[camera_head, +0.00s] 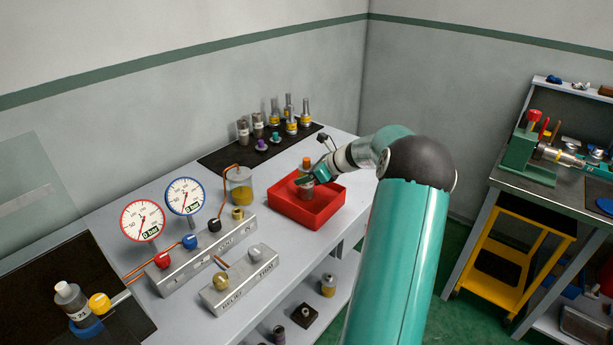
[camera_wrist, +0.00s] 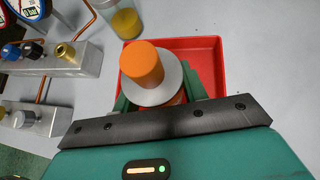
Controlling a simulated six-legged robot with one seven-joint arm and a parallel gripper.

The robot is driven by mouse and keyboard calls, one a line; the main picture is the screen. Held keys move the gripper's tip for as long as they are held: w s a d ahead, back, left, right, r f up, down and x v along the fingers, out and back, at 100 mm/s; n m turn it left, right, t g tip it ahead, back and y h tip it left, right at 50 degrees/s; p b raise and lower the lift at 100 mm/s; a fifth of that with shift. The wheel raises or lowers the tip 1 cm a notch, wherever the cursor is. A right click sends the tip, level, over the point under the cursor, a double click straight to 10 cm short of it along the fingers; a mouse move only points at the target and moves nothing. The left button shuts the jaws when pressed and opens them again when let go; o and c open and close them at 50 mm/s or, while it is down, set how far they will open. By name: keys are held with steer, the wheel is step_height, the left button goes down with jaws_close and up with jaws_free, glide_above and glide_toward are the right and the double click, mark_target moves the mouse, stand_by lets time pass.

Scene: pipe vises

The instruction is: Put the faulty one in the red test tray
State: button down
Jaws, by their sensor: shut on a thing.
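The red test tray (camera_head: 318,222) stands on the right part of the grey bench, and it fills much of the wrist view (camera_wrist: 213,62) behind my gripper. My gripper (camera_head: 312,182) is shut on an orange-topped grey cylinder (camera_head: 306,163). In the wrist view the cylinder (camera_wrist: 141,64) shows its orange top and wide grey collar between the green fingers. The cylinder is upright, within the tray's outline. I cannot tell whether its bottom touches the tray floor. Its lower part is partly hidden by the fingers and collar.
A dark mat (camera_head: 222,157) with several cylinders lies behind the tray. A glass jar (camera_head: 239,187) stands close left of it. A gauge manifold (camera_head: 190,255) and a smaller metal block (camera_head: 239,283) are further left. A second workbench (camera_head: 535,190) stands right.

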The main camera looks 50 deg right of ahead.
steer(key=c, duration=0.8)
jaws_free()
steer(key=shift+f, duration=0.1)
